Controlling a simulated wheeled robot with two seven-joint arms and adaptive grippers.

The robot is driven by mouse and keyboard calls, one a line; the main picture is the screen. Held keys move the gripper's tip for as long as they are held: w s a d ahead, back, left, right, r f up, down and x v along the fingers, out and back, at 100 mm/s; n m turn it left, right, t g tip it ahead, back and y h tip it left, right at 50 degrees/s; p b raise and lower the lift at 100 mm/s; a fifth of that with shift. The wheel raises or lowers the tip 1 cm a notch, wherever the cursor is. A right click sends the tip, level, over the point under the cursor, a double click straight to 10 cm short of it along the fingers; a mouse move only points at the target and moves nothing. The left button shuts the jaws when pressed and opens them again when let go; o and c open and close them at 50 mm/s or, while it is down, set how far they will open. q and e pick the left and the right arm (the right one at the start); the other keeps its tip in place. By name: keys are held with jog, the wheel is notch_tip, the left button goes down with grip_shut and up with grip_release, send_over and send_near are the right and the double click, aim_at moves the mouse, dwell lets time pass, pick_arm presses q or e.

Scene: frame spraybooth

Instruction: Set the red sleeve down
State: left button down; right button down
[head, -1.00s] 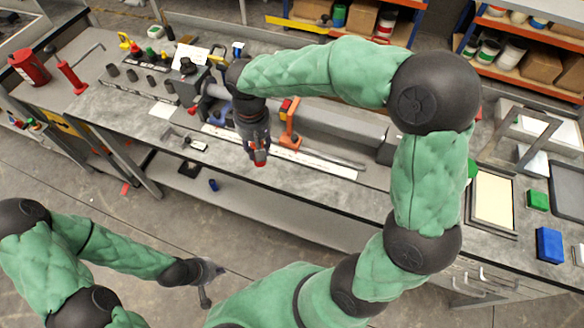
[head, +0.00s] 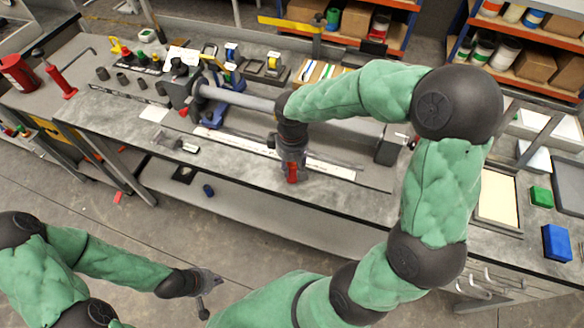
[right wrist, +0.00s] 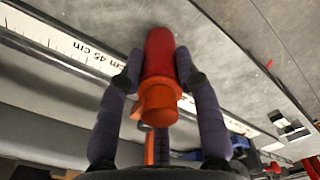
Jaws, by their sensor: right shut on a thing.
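The red sleeve (head: 292,174) is in my right gripper (head: 291,164), over the front part of the grey workbench (head: 240,178), just in front of the white ruler strip (head: 335,168). In the right wrist view the red sleeve (right wrist: 159,50) lies between the two fingers of the right gripper (right wrist: 160,72), with an orange collar-like part at its near end. I cannot tell whether the sleeve touches the bench. My left gripper (head: 207,284) hangs low in front of the bench, away from the sleeve; its jaw opening is too small to read.
A horizontal grey bar (head: 238,98) runs from a vise-like fixture behind the right gripper. A small caliper-like tool (head: 178,143) lies left on the bench. A framed pale panel (head: 497,195), green block (head: 541,197) and blue block (head: 556,243) are at right. The bench front beside the sleeve is clear.

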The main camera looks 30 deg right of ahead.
jog(key=shift+w+f, duration=0.1)
jog(key=shift+f, duration=0.3)
jog(key=shift+f, duration=0.15)
jog(key=c, duration=0.9)
grip_release()
jog(key=shift+o, duration=0.2)
notch_tip(320, 180, up, 12)
jog(key=p, duration=0.3)
jog(key=shift+r+p, duration=0.2)
jog(key=shift+p, duration=0.1)
